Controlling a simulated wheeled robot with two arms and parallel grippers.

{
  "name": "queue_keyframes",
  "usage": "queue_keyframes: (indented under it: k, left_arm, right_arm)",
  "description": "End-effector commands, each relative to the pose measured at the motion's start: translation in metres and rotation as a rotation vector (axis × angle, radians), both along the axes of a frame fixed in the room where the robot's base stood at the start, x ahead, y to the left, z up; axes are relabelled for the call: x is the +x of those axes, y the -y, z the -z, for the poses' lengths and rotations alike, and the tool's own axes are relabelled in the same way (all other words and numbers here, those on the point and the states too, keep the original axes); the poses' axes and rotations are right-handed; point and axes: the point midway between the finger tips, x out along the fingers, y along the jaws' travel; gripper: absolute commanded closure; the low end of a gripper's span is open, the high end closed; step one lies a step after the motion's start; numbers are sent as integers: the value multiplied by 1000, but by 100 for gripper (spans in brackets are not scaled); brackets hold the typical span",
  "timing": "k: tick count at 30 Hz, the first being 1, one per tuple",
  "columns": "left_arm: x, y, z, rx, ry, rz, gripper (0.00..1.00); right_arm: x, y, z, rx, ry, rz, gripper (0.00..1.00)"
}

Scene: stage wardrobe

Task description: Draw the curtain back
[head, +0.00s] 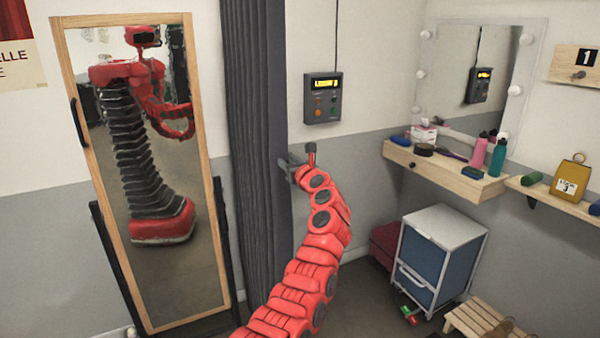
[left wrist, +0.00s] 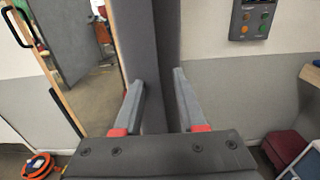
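The dark grey curtain (head: 255,110) hangs in long folds between the standing mirror and the wall panel. My left gripper (head: 287,168) is at its right edge, about mid-height. In the left wrist view the two fingers (left wrist: 159,85) are spread apart, with part of the curtain (left wrist: 164,45) between and beyond them. I cannot tell whether either finger touches the cloth. My right gripper is not directly in view.
A wood-framed mirror (head: 214,215) stands left of the curtain and reflects me. A control box (head: 322,98) hangs on the wall at right. A vanity shelf (head: 445,172), a blue drawer cart (head: 438,255) and a slatted bench (head: 475,322) stand farther right.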

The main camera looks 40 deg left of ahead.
Motion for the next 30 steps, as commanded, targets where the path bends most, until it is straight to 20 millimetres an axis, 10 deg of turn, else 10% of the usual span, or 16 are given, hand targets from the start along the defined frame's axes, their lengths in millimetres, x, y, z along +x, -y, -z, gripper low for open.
queue_keyframes:
  k: [18, 30]
  left_arm:
    - [-47, 129, 5, -7, 3, 3, 60]
    - [-56, 154, 1, -3, 0, 0, 60]
  right_arm:
    - [0, 0, 39, 0, 0, 0, 50]
    - [0, 0, 44, 0, 0, 0, 50]
